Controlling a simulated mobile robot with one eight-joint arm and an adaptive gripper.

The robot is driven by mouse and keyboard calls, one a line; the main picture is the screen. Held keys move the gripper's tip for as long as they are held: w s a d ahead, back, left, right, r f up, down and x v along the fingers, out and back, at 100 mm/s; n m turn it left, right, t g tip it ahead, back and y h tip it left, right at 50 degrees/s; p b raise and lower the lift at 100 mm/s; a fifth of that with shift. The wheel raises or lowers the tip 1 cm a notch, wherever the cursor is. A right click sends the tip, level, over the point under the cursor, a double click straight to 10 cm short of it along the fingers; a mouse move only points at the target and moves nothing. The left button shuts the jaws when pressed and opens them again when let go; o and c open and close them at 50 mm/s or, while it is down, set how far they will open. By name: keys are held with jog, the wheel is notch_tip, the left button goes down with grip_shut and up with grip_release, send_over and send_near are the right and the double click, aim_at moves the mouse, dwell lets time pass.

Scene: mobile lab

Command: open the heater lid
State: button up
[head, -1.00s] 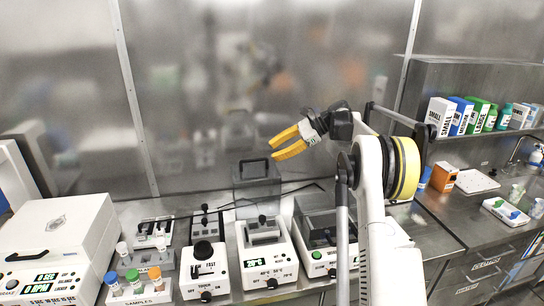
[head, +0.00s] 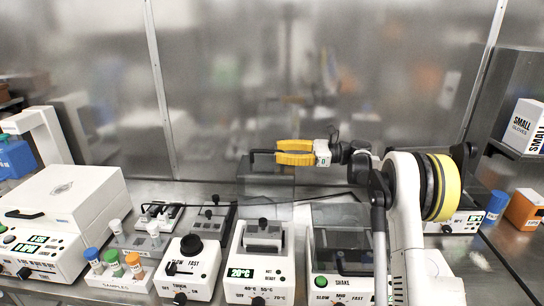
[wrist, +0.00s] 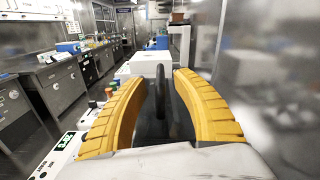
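The heater (head: 258,262) is a white box with a green "20°C" display, on the bench in the head view. Its grey see-through lid (head: 265,184) stands upright at the back of the heater. The black handle (head: 261,154) is at the lid's top. My gripper (head: 278,152), with yellow fingers, is level with the handle and at its right end in the head view. In the wrist view, my fingers (wrist: 160,85) are apart, with the dark handle (wrist: 161,92) between them and gaps visible on both sides.
A shaker (head: 340,245) with a dark clear cover stands right of the heater. A white mixer (head: 190,262) and a sample rack (head: 122,282) with coloured caps stand to the left. A large white centrifuge (head: 65,215) is at far left. Space above the bench is clear.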

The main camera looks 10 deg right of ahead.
aim_at(270, 174)
jog(key=shift+x, duration=1.4)
grip_shut()
jog(key=s+n, duration=0.1)
jog(key=s, duration=0.1)
jog(key=s+a+r+n, duration=0.1)
jog(key=s, duration=0.1)
jog(key=s+a+n+p, duration=0.1)
jog(key=s, duration=0.1)
jog(key=shift+s+r, duration=0.1)
jog(key=shift+r, duration=0.2)
jog(key=shift+s+n, duration=0.35)
jog(key=shift+n, duration=0.05)
